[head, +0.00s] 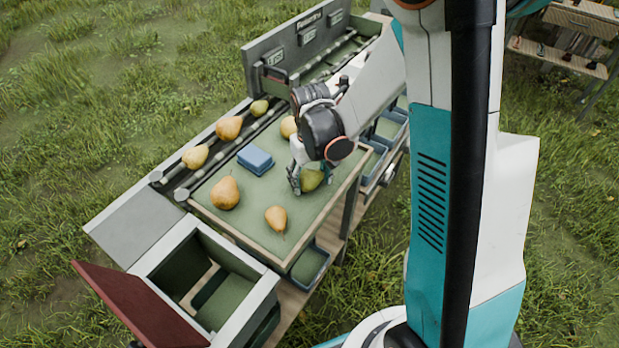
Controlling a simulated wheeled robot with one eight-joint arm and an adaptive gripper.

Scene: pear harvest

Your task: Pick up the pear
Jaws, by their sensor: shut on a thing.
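A green pear (312,180) is at the right side of the green sorting table (241,230). My gripper (311,182) reaches down from above and is shut on this pear, with a finger on each side of it. Part of the pear is hidden by the fingers and wrist. Whether it touches the table surface I cannot tell. Two other pears lie on the table: a large yellow-brown one (225,193) at the left and a smaller orange one (276,218) at the front. Another yellow pear (289,127) shows behind my wrist.
A blue box (255,159) lies on the table. Several pears, including a brownish one (229,128), rest along the conveyor (200,172) behind. An open bin (254,291) with a red lid (128,305) stands front left. Blue trays (373,163) sit at the table's right.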

